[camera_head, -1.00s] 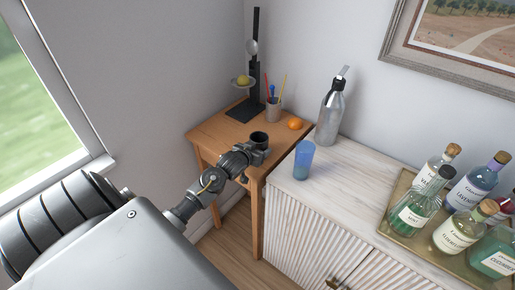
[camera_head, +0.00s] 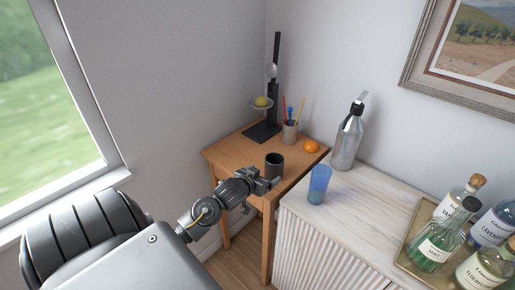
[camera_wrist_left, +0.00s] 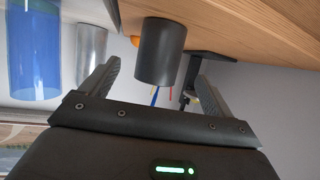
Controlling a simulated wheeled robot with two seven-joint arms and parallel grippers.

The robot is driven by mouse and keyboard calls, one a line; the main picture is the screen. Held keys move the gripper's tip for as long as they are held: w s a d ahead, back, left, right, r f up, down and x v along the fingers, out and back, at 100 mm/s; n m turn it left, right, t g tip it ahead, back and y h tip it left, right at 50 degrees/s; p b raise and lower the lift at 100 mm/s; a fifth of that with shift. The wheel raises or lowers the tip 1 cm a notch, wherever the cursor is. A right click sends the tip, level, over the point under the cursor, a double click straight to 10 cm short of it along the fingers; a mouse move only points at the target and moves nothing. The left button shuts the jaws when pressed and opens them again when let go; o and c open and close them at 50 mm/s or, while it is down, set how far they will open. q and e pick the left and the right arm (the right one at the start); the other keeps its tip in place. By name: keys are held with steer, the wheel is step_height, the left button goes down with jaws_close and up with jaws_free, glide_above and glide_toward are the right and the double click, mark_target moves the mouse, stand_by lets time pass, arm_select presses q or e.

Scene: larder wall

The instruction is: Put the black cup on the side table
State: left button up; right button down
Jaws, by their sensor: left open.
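The black cup (camera_head: 274,165) stands upright on the wooden side table (camera_head: 233,150), near its front edge. My left gripper (camera_head: 268,184) is open just in front of the cup, at the table's near edge. In the left wrist view, which looks upside down, the cup (camera_wrist_left: 161,50) shows beyond the open fingers, with a gap on each side. The cup's base rests on the wood there. My right gripper is not in view.
The white cabinet to the right holds a blue glass (camera_head: 319,184), a silver bottle (camera_head: 347,140) and a tray of bottles (camera_head: 415,236).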

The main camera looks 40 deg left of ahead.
arm_select(q)
steer(key=shift+v, duration=2.05)
steer(key=s+d+f+m+g+h, duration=0.2)
steer(key=s+d+f+g, duration=0.35)
steer(key=s+d, duration=0.55)
steer(key=s+d+f+m+g+h, duration=0.15)
steer(key=s+d+f+g, duration=0.4)
steer(key=s, duration=0.85)
step_height(320, 180, down, 28)
steer(key=d+m+b, duration=0.1)
steer(key=d+b, duration=0.1)
steer(key=s+a+f+g, duration=0.1)
steer(key=s+a+f, duration=0.1)
steer(key=s+f, duration=1.4)
steer(key=shift+s+a+f+y+b, duration=0.3)
steer(key=shift+s+f+y+b, duration=0.1)
steer(key=shift+s, duration=0.2)
